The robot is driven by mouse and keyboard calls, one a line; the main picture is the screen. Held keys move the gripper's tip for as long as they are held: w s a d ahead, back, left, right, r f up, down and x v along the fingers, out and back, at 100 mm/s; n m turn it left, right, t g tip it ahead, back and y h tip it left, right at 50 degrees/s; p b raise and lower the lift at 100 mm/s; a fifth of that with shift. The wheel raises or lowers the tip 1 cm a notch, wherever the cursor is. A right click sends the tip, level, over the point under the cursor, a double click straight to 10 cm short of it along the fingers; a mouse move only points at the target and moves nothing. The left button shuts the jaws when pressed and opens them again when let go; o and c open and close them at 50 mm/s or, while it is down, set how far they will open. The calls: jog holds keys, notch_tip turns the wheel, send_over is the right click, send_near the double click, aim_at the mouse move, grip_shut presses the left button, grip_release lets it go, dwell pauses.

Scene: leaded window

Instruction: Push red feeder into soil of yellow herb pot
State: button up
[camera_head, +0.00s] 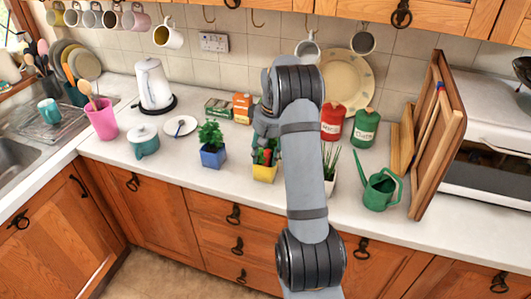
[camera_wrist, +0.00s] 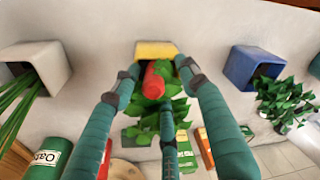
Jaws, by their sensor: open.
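The yellow herb pot (camera_head: 264,174) stands on the counter between a blue pot and a white pot. In the wrist view, its yellow rim (camera_wrist: 155,49) is at the top centre with green leaves spilling towards the camera. The red feeder (camera_wrist: 154,84) shows there with its rounded end towards the camera, over the pot and among the leaves. I cannot tell how deep it sits; the soil is hidden. My gripper (camera_wrist: 160,76) is open, its teal fingers spread around the feeder, with no clear contact. In the head view, my arm partly covers pot and gripper.
The blue herb pot (camera_head: 213,156) is close on the left. The white pot (camera_head: 329,185) with long leaves and the green watering can (camera_head: 380,190) are on the right. Red and green canisters and boxes stand behind. Bare counter lies in front.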

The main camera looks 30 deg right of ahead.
notch_tip(320, 180, up, 12)
jog(key=s, duration=0.2)
jog(key=shift+d, duration=0.2)
jog(key=shift+f, duration=0.15)
jog(key=f, duration=0.4)
jog(key=w+f, duration=0.1)
jog(key=f, duration=0.2)
jog(key=w+f, duration=0.1)
jog(key=f, duration=0.3)
jog(key=shift+a+f, duration=0.25)
jog(key=shift+f, duration=0.1)
jog(key=shift+r+p, duration=0.35)
jog(key=shift+p, duration=0.05)
jog(key=shift+r, duration=0.1)
jog(key=shift+f+b, duration=0.25)
jog(key=shift+b, duration=0.1)
jog(key=shift+r, duration=0.1)
